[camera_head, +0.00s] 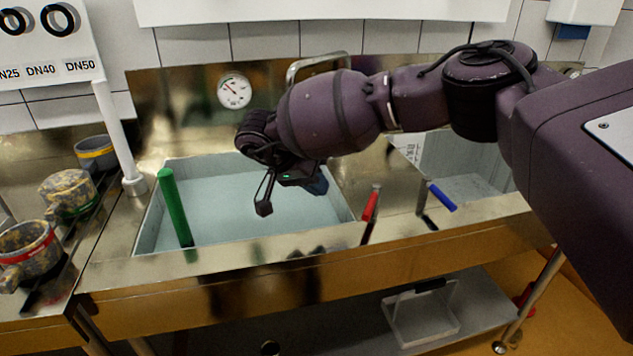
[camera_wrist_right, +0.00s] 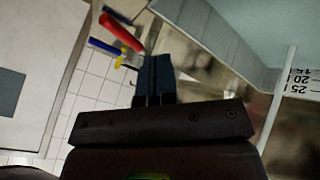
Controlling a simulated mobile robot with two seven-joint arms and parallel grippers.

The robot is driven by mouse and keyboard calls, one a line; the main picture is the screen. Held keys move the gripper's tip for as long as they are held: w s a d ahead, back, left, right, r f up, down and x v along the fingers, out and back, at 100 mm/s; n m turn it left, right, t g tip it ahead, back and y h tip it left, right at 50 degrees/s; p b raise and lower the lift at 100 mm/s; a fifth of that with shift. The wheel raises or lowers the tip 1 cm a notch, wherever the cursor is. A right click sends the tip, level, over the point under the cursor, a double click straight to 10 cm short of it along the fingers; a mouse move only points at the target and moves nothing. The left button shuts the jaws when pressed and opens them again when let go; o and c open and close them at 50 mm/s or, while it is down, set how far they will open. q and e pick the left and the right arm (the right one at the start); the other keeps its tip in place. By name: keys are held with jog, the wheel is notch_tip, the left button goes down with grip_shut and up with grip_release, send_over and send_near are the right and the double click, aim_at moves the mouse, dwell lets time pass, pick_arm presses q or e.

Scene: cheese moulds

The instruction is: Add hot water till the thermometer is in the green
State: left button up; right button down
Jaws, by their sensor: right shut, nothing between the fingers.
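A round dial thermometer (camera_head: 234,91) is on the metal back panel above the left basin (camera_head: 147,228). Its needle shows, but the coloured zones are too small to read. The basin holds pale water. A red-handled lever (camera_head: 371,204) and a blue-handled lever (camera_head: 441,196) stand at the front rim, right of the basin. My right gripper (camera_head: 264,208) hangs over the basin, shut and empty, left of the red lever. My left gripper is out of view.
A green upright handle (camera_head: 174,208) stands at the basin's front left. A second basin (camera_head: 466,160) is to the right, partly behind my right arm. A clear bin (camera_head: 421,315) is on the lower shelf.

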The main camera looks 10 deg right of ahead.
aim_at(371, 209)
jog(key=d+f, duration=0.1)
jog(key=d, duration=0.1)
jog(key=d+f, duration=0.1)
jog(key=d, duration=0.1)
jog(key=s+d+f, duration=0.1)
jog(key=d+f, duration=0.1)
jog(key=shift+s+d+f, duration=0.1)
jog(key=shift+d, duration=0.25)
jog(key=shift+s+d, duration=0.2)
jog(key=shift+d+f, duration=0.1)
jog(key=shift+d, duration=0.05)
jog(key=shift+s, duration=0.1)
